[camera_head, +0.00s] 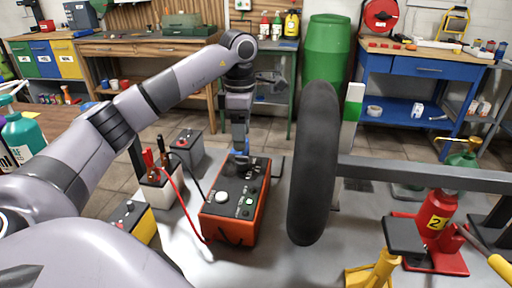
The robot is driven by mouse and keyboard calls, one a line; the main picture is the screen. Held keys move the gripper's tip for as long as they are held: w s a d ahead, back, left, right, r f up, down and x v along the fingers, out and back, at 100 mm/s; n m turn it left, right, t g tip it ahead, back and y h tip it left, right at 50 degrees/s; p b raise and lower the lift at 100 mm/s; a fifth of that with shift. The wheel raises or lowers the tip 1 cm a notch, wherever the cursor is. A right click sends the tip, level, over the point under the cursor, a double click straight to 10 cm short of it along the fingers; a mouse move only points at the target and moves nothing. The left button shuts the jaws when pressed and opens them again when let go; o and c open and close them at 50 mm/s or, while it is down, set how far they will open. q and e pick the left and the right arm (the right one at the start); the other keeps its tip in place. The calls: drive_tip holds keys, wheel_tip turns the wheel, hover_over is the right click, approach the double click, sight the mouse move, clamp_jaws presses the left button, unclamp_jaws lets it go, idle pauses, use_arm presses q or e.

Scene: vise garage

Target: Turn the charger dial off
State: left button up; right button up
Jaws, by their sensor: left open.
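The charger (229,208) is an orange-red box with a dark top panel, standing on the grey surface in the middle of the head view. A white round dial (222,197) sits on the near left part of its panel, with small green and white controls beside it. My left gripper (240,155) points down over the far end of the charger, at or just above the panel. It is open, and its fingertips are small in the picture, so contact cannot be told. The near dial is clear of the gripper. My right gripper is not in view.
Red and black cables run from the charger's left to a white battery (160,190). A yellow-and-black battery (137,222) stands nearer. A black tire (313,165) stands close on the right. A red jack (436,220) and yellow stand (376,272) are farther right.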

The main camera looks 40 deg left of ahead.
sight(242, 157)
use_arm(q)
drive_tip(key=shift+s+f+b, duration=0.1)
drive_tip(key=shift+f+b, duration=0.35)
drive_tip(key=shift+f, duration=3.1)
drive_tip(key=c, duration=1)
